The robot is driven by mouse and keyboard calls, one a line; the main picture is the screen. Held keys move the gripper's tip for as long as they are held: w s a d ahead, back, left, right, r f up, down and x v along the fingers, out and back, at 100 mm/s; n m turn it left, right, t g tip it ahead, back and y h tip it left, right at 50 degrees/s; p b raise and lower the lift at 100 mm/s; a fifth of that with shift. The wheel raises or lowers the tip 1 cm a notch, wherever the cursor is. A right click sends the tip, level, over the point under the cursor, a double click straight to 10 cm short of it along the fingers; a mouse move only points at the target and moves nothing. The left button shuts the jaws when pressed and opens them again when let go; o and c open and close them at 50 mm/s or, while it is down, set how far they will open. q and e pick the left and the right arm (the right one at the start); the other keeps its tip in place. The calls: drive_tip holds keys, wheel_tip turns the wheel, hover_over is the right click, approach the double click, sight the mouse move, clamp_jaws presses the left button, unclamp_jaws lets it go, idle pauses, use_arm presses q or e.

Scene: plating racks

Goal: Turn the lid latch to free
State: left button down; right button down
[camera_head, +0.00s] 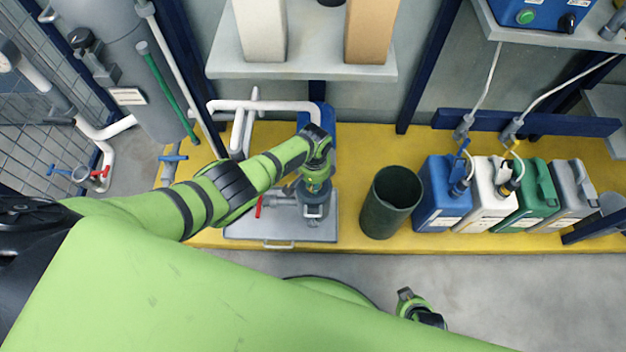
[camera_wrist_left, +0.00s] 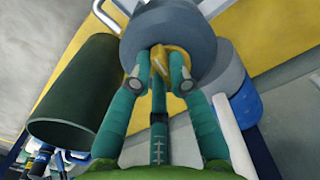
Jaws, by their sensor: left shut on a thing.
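In the left wrist view, the yellow lid latch (camera_wrist_left: 172,52) sits on the face of a round grey lid (camera_wrist_left: 198,32). In the head view, my left gripper (camera_head: 315,187) points down onto the grey lidded unit (camera_head: 313,213) and hides the latch. A green and black end of my right arm (camera_head: 420,308) shows at the lower edge; its fingers cannot be made out.
A dark green open bin (camera_head: 391,203) stands right of the unit. Blue (camera_head: 441,195), white (camera_head: 486,195), green and grey canisters line up farther right. A red-handled valve (camera_head: 259,207) is left of the unit. A shelf (camera_head: 318,62) overhangs behind. Bare floor lies in front.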

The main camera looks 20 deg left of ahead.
use_arm(q)
drive_tip(key=shift+w+d+n, duration=0.1)
drive_tip(key=shift+d+n, duration=0.05)
drive_tip(key=shift+n, duration=1.15)
drive_tip(key=c, duration=1.1)
unclamp_jaws()
drive_tip(key=shift+c, duration=0.2)
drive_tip(key=shift+r, duration=0.1)
wheel_tip(320, 180, up, 12)
